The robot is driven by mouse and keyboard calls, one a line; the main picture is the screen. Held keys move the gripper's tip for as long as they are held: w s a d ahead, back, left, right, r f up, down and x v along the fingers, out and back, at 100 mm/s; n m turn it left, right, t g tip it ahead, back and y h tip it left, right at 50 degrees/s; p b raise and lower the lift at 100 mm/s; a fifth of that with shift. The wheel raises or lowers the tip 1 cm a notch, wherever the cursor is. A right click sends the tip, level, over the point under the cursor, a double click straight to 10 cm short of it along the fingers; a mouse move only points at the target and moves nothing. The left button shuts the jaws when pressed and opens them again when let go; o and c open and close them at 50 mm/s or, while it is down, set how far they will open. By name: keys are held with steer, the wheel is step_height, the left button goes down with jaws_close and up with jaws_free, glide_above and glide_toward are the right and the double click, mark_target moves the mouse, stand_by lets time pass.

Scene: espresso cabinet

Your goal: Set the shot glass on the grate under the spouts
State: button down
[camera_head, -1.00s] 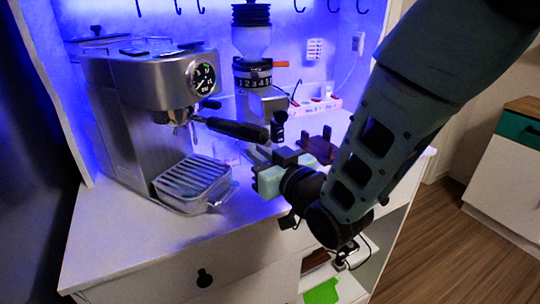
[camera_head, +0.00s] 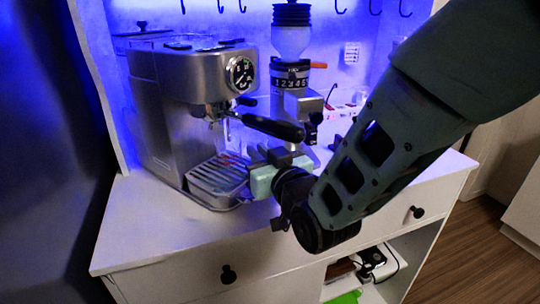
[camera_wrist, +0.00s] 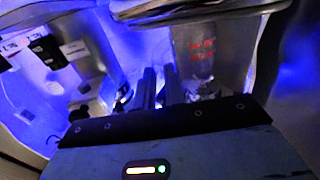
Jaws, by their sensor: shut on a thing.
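The espresso machine (camera_head: 175,110) stands on the white counter. Its slatted grate (camera_head: 212,181) sits low at its front, below the spouts (camera_head: 213,117) and the black portafilter handle (camera_head: 272,127). My gripper (camera_head: 250,157) is at the grate's right edge, below the handle, its fingers pointing left toward the machine. It is shut on the shot glass (camera_head: 233,156), a faint clear shape with reddish marks at the fingertips, over the grate's back right part. Whether the glass touches the grate cannot be told. The wrist view shows dark fingers (camera_wrist: 157,88) beside a clear surface with red marks.
A grinder (camera_head: 292,75) with a clear hopper stands behind my gripper, to the right of the machine. The portafilter handle juts out just above my gripper. The counter's front left part (camera_head: 140,220) is clear. Hooks hang on the back wall.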

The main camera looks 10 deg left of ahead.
steer(key=shift+s+a, duration=0.1)
steer(key=shift+a, duration=0.95)
steer(key=shift+f+b, duration=0.25)
steer(key=shift+b, duration=0.3)
steer(key=c, duration=1.4)
jaws_free()
steer(key=shift+s+d, duration=0.1)
steer(key=b+v, duration=0.3)
steer(key=v, duration=0.4)
steer(key=b+v, duration=0.4)
steer(key=v, duration=0.3)
steer(key=shift+s+d+f+b, duration=0.2)
steer(key=shift+d+b, duration=0.1)
steer(key=shift+s+d+b, duration=0.2)
steer(key=shift+b, duration=0.95)
